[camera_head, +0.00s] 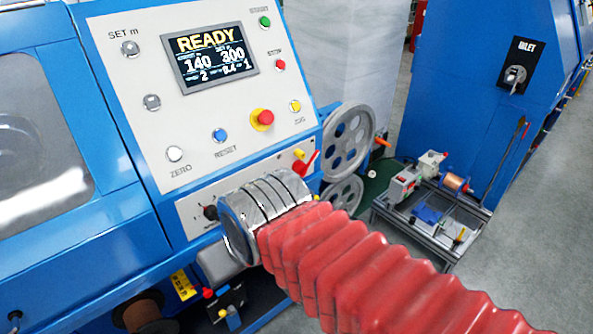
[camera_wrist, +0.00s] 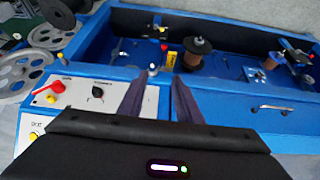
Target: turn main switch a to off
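In the head view, a small black rotary knob (camera_head: 210,212) sits on the lower white panel of the blue machine, just left of my arm's silver end. A red lever (camera_head: 308,163) is at the panel's right end. In the wrist view, the panel shows a black knob (camera_wrist: 98,92) and the red lever (camera_wrist: 50,89). No label reading main switch a is legible. My gripper (camera_wrist: 157,80) has its two dark fingers apart, with nothing held between them. A small grey-white post (camera_wrist: 152,69) shows beyond the fingertips. The arm hides my gripper in the head view.
The control panel above has a READY display (camera_head: 210,55) and a red emergency button (camera_head: 262,119). Grey pulleys (camera_head: 347,140) stand at the machine's right. A second blue cabinet carries a black switch plate (camera_head: 520,62). A spool (camera_wrist: 198,55) sits in the blue trough.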

